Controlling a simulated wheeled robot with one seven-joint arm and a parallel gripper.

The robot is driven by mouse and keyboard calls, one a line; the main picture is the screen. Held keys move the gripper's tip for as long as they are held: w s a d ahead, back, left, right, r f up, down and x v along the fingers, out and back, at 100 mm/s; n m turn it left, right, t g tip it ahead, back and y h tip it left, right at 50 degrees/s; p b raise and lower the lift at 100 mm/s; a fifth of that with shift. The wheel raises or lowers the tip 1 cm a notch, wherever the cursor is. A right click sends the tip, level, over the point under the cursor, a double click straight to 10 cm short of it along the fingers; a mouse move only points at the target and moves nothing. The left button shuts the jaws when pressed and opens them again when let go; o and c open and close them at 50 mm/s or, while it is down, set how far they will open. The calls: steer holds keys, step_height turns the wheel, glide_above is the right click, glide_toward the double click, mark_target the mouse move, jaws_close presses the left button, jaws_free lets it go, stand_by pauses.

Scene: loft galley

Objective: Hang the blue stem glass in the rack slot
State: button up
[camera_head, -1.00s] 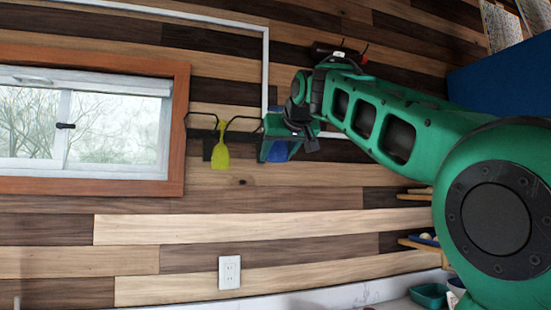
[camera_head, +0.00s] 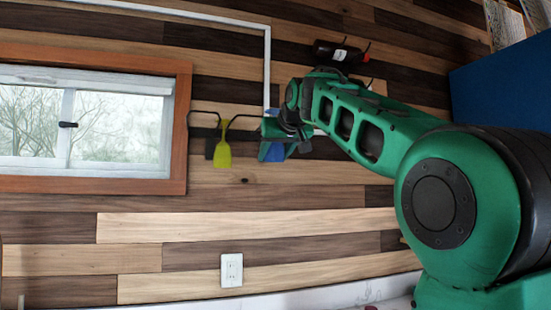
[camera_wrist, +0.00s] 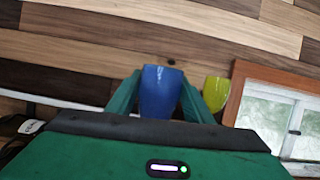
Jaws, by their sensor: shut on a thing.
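The blue stem glass (camera_head: 275,152) is held by my gripper (camera_head: 272,140) near the wall, just right of the rack (camera_head: 210,142). A dark wall rack with thin black rails carries a yellow-green glass (camera_head: 223,152), hanging bowl down. This glass also shows in the wrist view (camera_wrist: 215,92), to the right of the blue one. I cannot tell whether the blue glass touches the rails.
A framed window (camera_head: 90,125) is left of the rack. A dark bottle (camera_head: 338,51) lies on wall hooks above my arm. A white pipe (camera_head: 266,65) runs down behind my gripper. A white outlet (camera_head: 231,270) is below.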

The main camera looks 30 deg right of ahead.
steer(key=w+d+f, duration=0.1)
steer(key=w+d, duration=0.1)
steer(key=w, duration=0.8)
steer(key=shift+d+f, duration=0.15)
steer(key=shift+d, duration=0.25)
stand_by(0.5)
stand_by(0.4)
steer(key=o, duration=1.2)
